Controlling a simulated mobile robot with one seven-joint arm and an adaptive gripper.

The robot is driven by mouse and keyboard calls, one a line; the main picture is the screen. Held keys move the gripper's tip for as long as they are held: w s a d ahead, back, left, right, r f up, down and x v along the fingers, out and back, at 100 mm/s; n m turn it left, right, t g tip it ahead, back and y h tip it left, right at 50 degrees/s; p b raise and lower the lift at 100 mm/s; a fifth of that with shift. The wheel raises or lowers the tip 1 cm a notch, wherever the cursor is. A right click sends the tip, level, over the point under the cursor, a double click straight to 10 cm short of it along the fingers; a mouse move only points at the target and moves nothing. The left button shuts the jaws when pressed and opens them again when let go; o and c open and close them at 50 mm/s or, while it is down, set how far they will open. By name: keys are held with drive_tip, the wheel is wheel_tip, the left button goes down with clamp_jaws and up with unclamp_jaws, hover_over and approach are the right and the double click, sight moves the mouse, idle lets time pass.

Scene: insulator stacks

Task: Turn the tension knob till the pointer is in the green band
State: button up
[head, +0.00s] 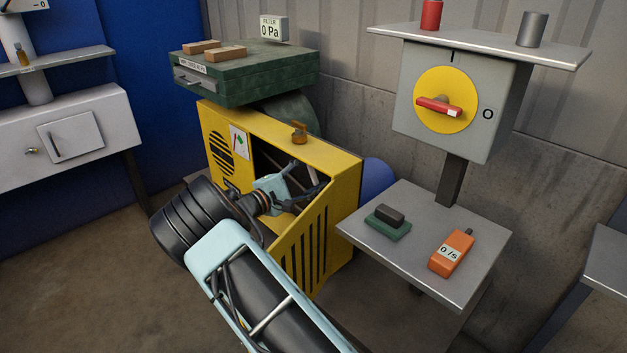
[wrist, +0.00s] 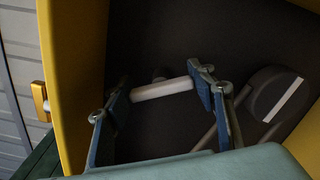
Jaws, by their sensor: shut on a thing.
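My gripper (head: 304,190) reaches through the front opening of the yellow housing (head: 338,164). In the wrist view, its two blue fingers (wrist: 161,84) close on the ends of a pale bar (wrist: 163,90), which looks like the grip of the tension knob. The bar lies slightly tilted, its right end higher. Right of the fingers is a dark rounded part (wrist: 272,94) with a white line on it; I cannot tell whether it is the pointer. No green band can be made out in the wrist view. In the head view my gripper hides the knob.
The yellow housing wall (wrist: 75,75) stands close left of the fingers. A brass knob (head: 299,133) sits on the housing top. A green case (head: 245,75) stands behind. At right are a grey table (head: 410,270) and a switch box (head: 490,75) with a red handle (head: 436,106).

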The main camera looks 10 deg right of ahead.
drive_tip(key=shift+f+m+b, duration=0.1)
drive_tip(key=shift+m+b, duration=0.35)
drive_tip(key=shift+m, duration=0.15)
drive_tip(key=o, duration=1.2)
drive_tip(key=v, duration=1.2)
